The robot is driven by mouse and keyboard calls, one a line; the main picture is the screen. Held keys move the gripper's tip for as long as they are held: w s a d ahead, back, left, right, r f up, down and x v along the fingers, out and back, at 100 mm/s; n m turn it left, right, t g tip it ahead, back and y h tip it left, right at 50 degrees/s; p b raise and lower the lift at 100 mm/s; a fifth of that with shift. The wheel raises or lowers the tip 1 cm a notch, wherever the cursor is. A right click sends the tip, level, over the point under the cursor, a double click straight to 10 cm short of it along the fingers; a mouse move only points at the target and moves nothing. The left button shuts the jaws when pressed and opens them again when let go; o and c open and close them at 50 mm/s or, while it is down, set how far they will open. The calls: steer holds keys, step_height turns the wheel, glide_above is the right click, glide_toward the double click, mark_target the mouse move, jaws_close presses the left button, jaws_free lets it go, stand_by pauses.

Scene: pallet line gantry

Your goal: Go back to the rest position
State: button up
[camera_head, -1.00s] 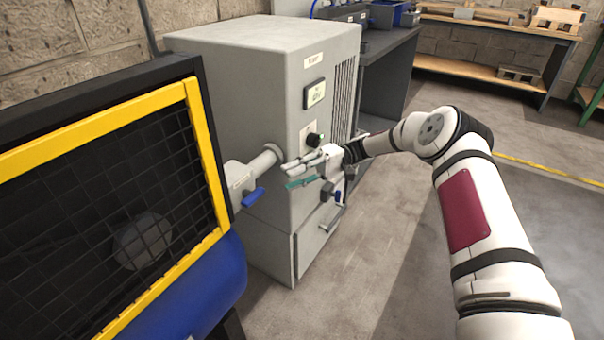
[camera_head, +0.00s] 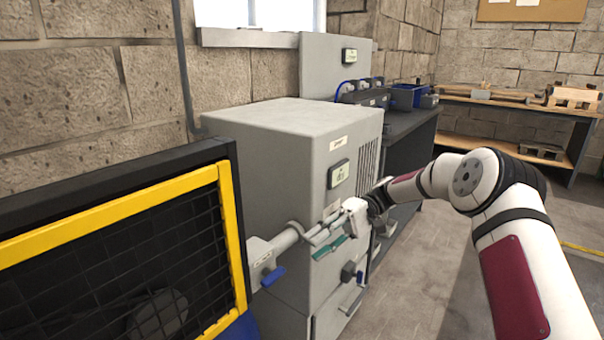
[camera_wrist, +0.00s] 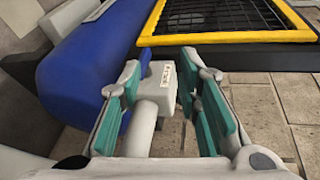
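My gripper (camera_head: 322,240) is in front of the grey cabinet's (camera_head: 260,160) front face, close to the pipe with the valve in the head view. Its two fingers with teal pads are apart, also in the wrist view (camera_wrist: 163,80), and nothing is pinched between them. The light grey pipe and valve body (camera_wrist: 160,90) show in the gap between the fingers in the wrist view; I cannot tell how far beyond them they are. The blue valve lever (camera_head: 272,277) hangs below the pipe in the head view.
A black mesh guard with a yellow frame (camera_head: 110,208) stands at the left. A blue tank (camera_wrist: 85,65) lies beside it in the wrist view. A dark bench (camera_head: 412,128) and a wooden workbench (camera_head: 520,103) stand behind. Open floor lies right of the cabinet.

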steer(key=s+d+r+m+t+h, duration=0.2)
steer(key=s+r+h, duration=0.2)
steer(key=s+r, duration=0.5)
steer(key=s+d+r+m+t+h, duration=0.1)
steer(key=s+d+r+t+h, duration=0.3)
steer(key=s, duration=0.9)
steer(key=s+d+f+m+t+h, duration=0.2)
steer(key=s+d, duration=0.2)
steer(key=s, duration=0.6)
steer(key=s+d+f+m+t+h, duration=0.15)
steer(key=s+d, duration=0.25)
steer(key=s, duration=0.6)
step_height(320, 180, up, 32)
steer(key=t+p, duration=0.3)
steer(key=p, duration=2.7)
steer(key=shift+r+n+t+h+p, duration=0.2)
steer(key=shift+n+t+h+p, duration=0.15)
steer(key=shift+h, duration=0.1)
steer(key=shift+w, duration=0.1)
